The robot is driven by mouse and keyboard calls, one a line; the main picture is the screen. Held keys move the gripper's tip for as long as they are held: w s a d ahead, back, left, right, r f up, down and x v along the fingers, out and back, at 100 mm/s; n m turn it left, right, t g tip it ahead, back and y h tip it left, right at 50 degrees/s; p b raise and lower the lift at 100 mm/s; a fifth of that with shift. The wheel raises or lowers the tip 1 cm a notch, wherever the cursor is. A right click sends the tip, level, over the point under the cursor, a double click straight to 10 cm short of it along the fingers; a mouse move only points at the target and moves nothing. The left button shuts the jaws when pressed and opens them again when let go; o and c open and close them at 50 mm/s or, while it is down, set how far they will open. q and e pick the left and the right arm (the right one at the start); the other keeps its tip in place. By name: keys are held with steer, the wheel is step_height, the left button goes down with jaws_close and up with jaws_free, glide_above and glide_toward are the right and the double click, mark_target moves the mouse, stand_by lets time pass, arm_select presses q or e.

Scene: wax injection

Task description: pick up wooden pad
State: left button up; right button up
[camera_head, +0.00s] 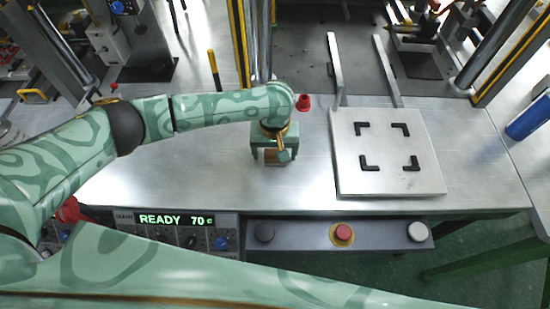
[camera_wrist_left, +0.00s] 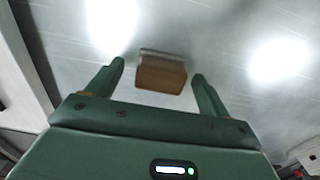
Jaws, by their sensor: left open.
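The wooden pad (camera_head: 271,157) is a small brown block on the steel table, partly hidden under my left gripper in the head view. In the left wrist view the wooden pad (camera_wrist_left: 161,74) shows a brown face with a greyish top edge, between and slightly beyond the fingertips. My left gripper (camera_head: 272,158) points down over the pad. Its two green fingers (camera_wrist_left: 158,72) are apart, one on each side of the pad, with gaps on both sides. My right gripper is not in view.
A white plate (camera_head: 387,180) with black corner marks lies to the right on the steel table (camera_head: 200,170). A control panel (camera_head: 175,219) reading READY 70 and a button strip (camera_head: 300,233) run along the front edge. Metal posts stand behind.

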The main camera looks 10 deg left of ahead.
arm_select(q)
steer(key=shift+f, duration=0.5)
steer(key=shift+r, duration=0.15)
steer(key=c, duration=1.2)
steer(key=shift+o, duration=0.2)
steer(key=shift+r+p, duration=0.3)
steer(key=shift+r, duration=0.05)
step_height(320, 180, up, 3)
steer(key=shift+f+p, duration=0.2)
steer(key=shift+p, duration=0.7)
steer(key=s+d+r+p, duration=0.3)
steer(key=s+r, duration=0.2)
steer(key=s, duration=0.1)
steer(key=s+d+r+p, duration=0.3)
steer(key=s+r+p, duration=0.1)
steer(key=s, duration=0.2)
steer(key=shift+s+d+r+p, duration=0.2)
steer(key=shift+d+r+p, duration=0.1)
steer(key=shift+r, duration=0.05)
